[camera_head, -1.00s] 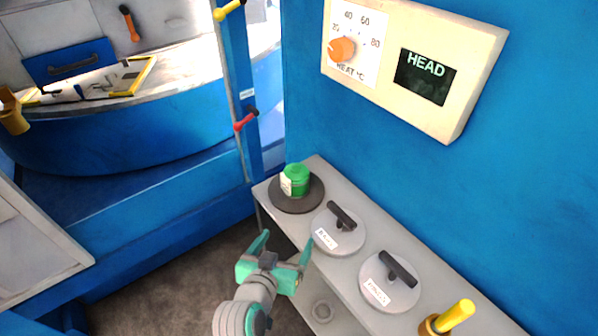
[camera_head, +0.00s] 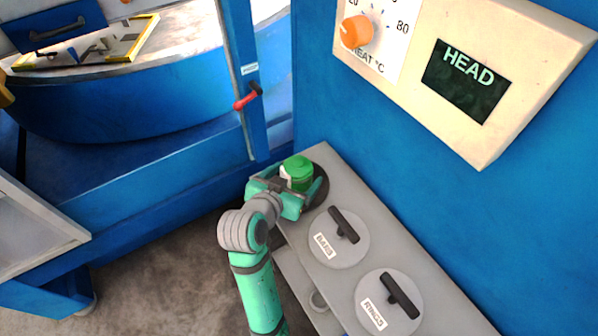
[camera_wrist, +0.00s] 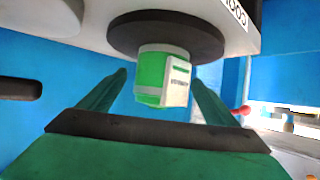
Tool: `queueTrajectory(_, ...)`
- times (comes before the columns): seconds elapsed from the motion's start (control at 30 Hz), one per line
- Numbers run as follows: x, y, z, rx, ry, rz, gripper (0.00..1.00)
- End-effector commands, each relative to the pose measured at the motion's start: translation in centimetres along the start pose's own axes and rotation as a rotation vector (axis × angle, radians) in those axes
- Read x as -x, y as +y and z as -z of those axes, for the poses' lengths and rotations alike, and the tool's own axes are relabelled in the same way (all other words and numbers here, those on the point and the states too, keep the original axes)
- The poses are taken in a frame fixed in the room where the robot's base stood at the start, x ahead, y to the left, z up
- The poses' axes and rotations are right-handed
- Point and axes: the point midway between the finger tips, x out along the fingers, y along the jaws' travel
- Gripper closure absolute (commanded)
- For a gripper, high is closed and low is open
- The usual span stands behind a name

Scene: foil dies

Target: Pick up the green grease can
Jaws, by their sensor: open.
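The green grease can (camera_head: 299,171) stands upright on a dark round pad (camera_head: 321,188) at the far end of the grey bench. It has a green lid and a white label. My gripper (camera_head: 287,187) is open at the can, with a finger on either side of it in the head view. In the wrist view the can (camera_wrist: 163,75) appears between the two open fingers (camera_wrist: 155,98), the label facing toward the right finger. I see no clear contact between fingers and can. Part of the can's lower side is hidden by my gripper in the head view.
Two round grey dies with black handles, one labelled BARS (camera_head: 339,240) and another (camera_head: 389,303), lie on the grey bench (camera_head: 375,232) nearer me. A blue wall with the HEAD heater box (camera_head: 500,75) rises behind. A blue post with a red handle (camera_head: 248,97) stands left.

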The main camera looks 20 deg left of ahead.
Motion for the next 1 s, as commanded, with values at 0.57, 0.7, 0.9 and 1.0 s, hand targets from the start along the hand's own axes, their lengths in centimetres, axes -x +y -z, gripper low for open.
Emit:
queueTrajectory(0.57,-5.7,-0.1,0.5,-0.001,0.0,-0.001,0.17)
queueTrajectory(0.7,-5.9,-0.1,0.5,-0.001,0.0,0.0,0.17)
queueTrajectory(0.9,-5.9,0.0,0.5,-0.002,0.0,-0.001,0.34)
queueTrajectory(1.0,-5.9,0.0,0.5,-0.002,0.0,-0.002,0.57)
